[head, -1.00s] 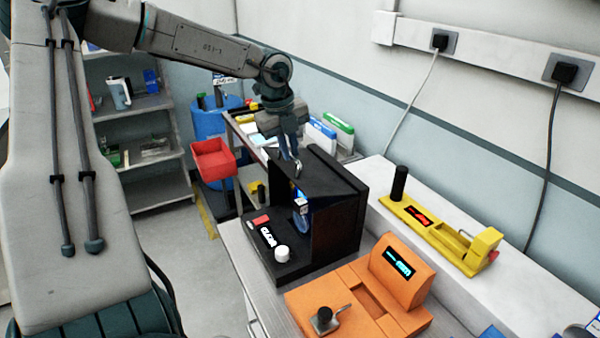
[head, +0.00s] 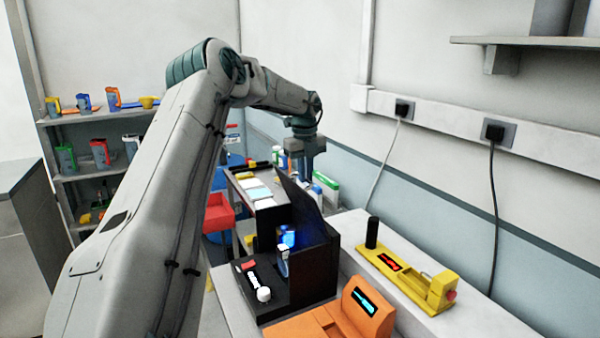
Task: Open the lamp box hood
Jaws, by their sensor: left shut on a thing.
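The black lamp box (head: 316,268) stands on the workbench in the middle of the head view. Its hood (head: 302,200) is a thin black panel, tilted up steeply at the top of the box. Blue light shows inside the open front. My left gripper (head: 303,176) is at the hood's raised upper edge and is shut on the hood. The hood partly hides its fingertips. My right gripper is not in view.
An orange device (head: 352,312) stands in front of the box, and a yellow device (head: 405,277) lies to the right. A red bin (head: 217,213) is at the left. Shelves (head: 90,175) stand farther back. Wall cables hang at the right.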

